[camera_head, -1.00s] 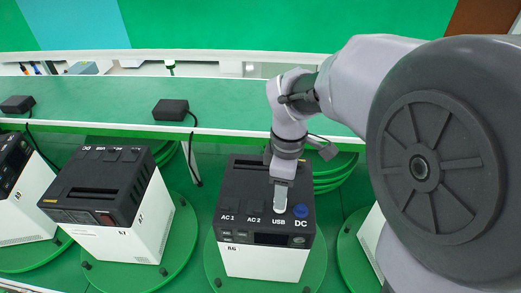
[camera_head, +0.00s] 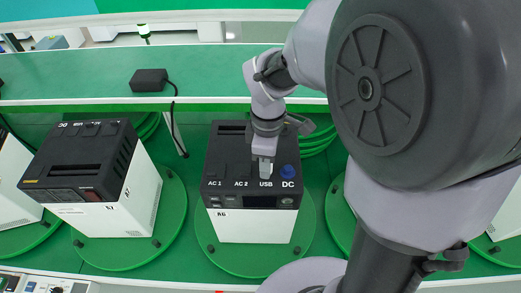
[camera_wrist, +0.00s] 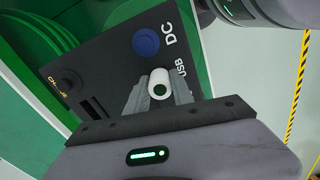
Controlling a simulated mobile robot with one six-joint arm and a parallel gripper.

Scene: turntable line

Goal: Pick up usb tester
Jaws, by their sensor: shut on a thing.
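The usb tester (camera_wrist: 161,80) is a small white cylinder with a round dark-centred end, seen in the wrist view. My gripper (camera_wrist: 158,92) is shut on it, one grey finger on each side. In the head view my gripper (camera_head: 265,170) points down at the USB spot on top of the middle black-and-white power unit (camera_head: 252,222), left of the blue DC plug (camera_head: 288,173). The fingers mostly hide the tester there. I cannot tell whether its lower end is still in the USB port.
The unit stands on a round green turntable (camera_head: 250,262). Another unit (camera_head: 125,205) stands on a turntable to the left. A black adapter (camera_head: 150,79) with a cable sits on the green shelf behind. My arm covers much of the right side.

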